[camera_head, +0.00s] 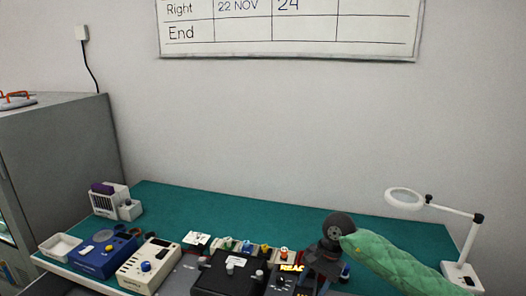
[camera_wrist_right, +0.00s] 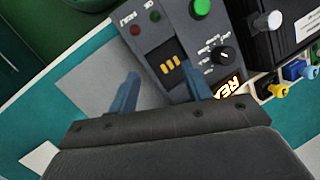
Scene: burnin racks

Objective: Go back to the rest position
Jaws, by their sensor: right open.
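My right gripper (camera_wrist_right: 160,92) is open and empty in the right wrist view. Its two blue-grey fingers are spread above the table beside a dark control box (camera_wrist_right: 175,45) with a green button, a black knob and yellow contacts. In the head view my right arm comes in from the right in a green quilted sleeve, and the dark wrist is over the right part of the bench (camera_head: 275,205). My left gripper is not in view.
A black box (camera_head: 228,273) stands left of my right gripper, with a cream device (camera_head: 148,264) and a blue device (camera_head: 100,254) farther left. A white tray (camera_head: 60,247) is at the left end. A magnifier lamp (camera_head: 405,199) stands at the right.

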